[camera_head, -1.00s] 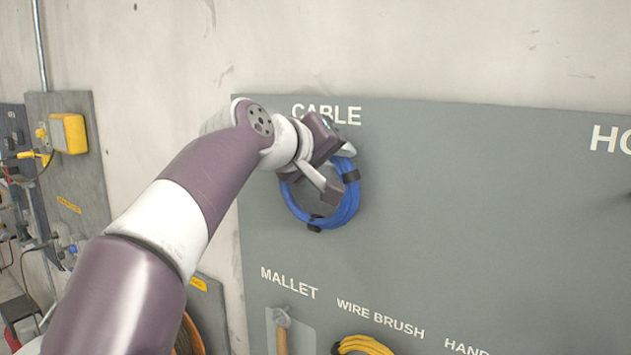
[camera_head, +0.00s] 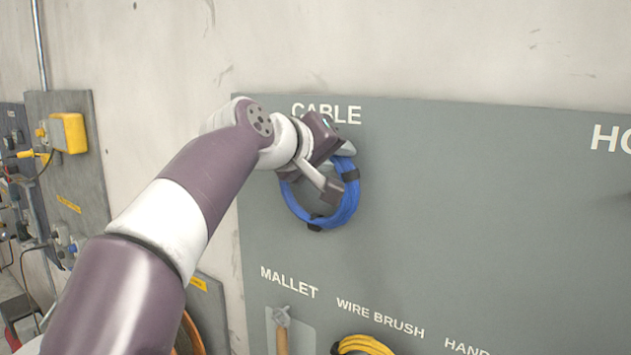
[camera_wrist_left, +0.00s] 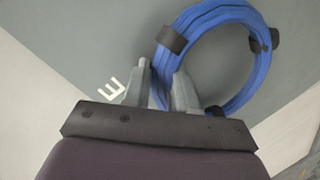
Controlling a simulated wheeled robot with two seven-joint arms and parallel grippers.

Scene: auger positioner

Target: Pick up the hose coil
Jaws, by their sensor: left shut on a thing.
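A blue coil (camera_head: 345,208) with black straps is at the grey tool board, just below the word CABLE. It also shows in the left wrist view (camera_wrist_left: 265,75). My left gripper (camera_head: 338,172) is at the coil's upper part and shut on it. In the left wrist view the two grey fingers (camera_wrist_left: 161,82) stand on either side of the coil's strand. Whether the coil still touches a hook is hidden. No coil is labelled as a hose here; a word starting with HO is cut off at the right edge. My right gripper is not in view.
The grey board (camera_head: 480,230) is bare to the right of the coil. Below are a mallet (camera_head: 282,325) and a yellow coil (camera_head: 365,345) under WIRE BRUSH. An orange curved thing (camera_head: 192,338) is partly hidden behind my arm. A yellow box (camera_head: 68,133) is on the left wall.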

